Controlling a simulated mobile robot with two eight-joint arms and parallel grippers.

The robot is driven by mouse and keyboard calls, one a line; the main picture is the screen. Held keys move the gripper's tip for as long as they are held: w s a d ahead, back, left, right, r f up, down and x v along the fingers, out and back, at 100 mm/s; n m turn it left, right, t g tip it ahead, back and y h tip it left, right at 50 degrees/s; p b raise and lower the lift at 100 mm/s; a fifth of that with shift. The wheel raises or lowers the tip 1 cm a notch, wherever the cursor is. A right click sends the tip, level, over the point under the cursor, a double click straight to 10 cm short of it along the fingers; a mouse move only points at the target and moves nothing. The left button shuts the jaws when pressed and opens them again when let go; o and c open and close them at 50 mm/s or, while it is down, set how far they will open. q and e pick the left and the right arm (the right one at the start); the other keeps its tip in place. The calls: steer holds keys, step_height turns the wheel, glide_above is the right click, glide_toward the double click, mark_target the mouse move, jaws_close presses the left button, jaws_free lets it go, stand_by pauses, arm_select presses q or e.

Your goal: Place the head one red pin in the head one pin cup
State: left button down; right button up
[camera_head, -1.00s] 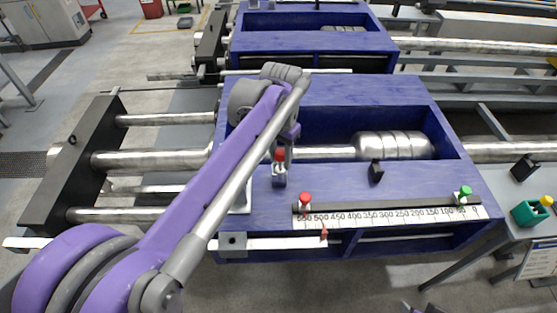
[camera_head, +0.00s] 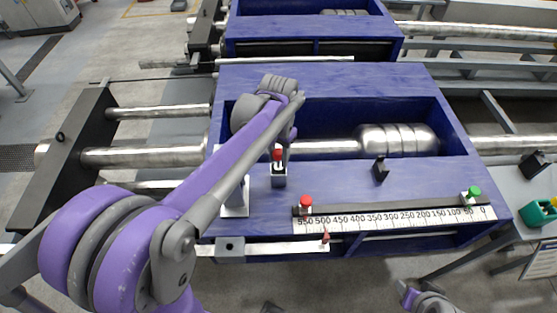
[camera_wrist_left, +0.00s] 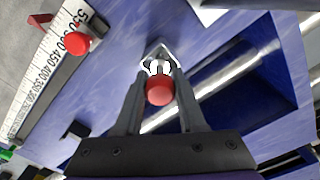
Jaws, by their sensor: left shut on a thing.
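The red pin (camera_head: 278,155) shows its red head above a small dark cup (camera_head: 278,177) on the blue block's top. My left gripper (camera_wrist_left: 160,68) is shut on the pin; in the left wrist view the red head (camera_wrist_left: 159,91) sits between the two dark fingers. A pale metallic rim shows at the fingertips. The pin appears upright over or in the cup; I cannot tell how deep it sits. The fingers are mostly hidden behind my arm in the head view. My right gripper is not visible; only part of that arm shows at the lower right.
A scale strip (camera_head: 400,220) runs along the block's front, with a red knob (camera_head: 306,202) and a green knob (camera_head: 474,191) at its ends. A black post (camera_head: 380,169) stands right of the cup. Behind it is an open recess with a metal roller (camera_head: 398,141).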

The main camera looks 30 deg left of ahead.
mark_target(279, 164)
arm_select(q)
steer(key=shift+f, duration=1)
steer(key=shift+f, duration=0.15)
steer(key=c, duration=0.5)
jaws_free()
